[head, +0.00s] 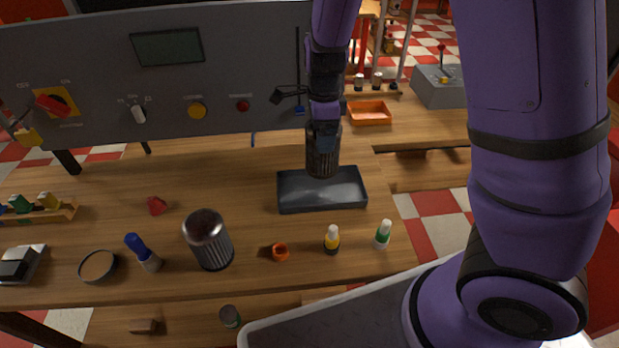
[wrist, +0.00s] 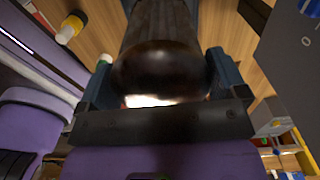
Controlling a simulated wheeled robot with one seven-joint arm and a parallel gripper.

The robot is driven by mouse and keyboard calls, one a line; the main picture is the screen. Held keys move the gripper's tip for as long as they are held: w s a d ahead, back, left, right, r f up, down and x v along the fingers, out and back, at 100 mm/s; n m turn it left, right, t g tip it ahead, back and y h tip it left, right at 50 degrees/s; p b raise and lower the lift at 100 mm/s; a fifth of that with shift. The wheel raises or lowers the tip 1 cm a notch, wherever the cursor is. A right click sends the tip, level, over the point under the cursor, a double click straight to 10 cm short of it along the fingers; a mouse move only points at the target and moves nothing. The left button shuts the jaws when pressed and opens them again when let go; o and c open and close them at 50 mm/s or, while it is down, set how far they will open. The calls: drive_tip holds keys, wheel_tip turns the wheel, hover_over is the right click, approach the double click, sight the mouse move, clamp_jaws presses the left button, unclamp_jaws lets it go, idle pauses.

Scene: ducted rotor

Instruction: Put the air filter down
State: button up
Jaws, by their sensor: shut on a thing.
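My gripper (head: 324,139) is shut on the air filter (head: 321,160), a dark ribbed cylinder held upright. The filter's lower end is over the dark grey tray (head: 322,207), overlapping its inside in the head view. I cannot tell whether it touches the tray floor. In the wrist view the filter (wrist: 160,68) shows its glossy rounded top between the two fingers of my gripper (wrist: 160,85). Its lower end is hidden there.
A similar ribbed cylinder (head: 208,241) stands left of the tray. A grey control panel (head: 90,85) stands behind; an orange tray (head: 369,113) lies farther back.

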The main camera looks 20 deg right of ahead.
sight(321, 159)
drive_tip(key=shift+f, duration=4.35)
drive_tip(key=shift+f, duration=0.15)
drive_tip(key=o, duration=0.6)
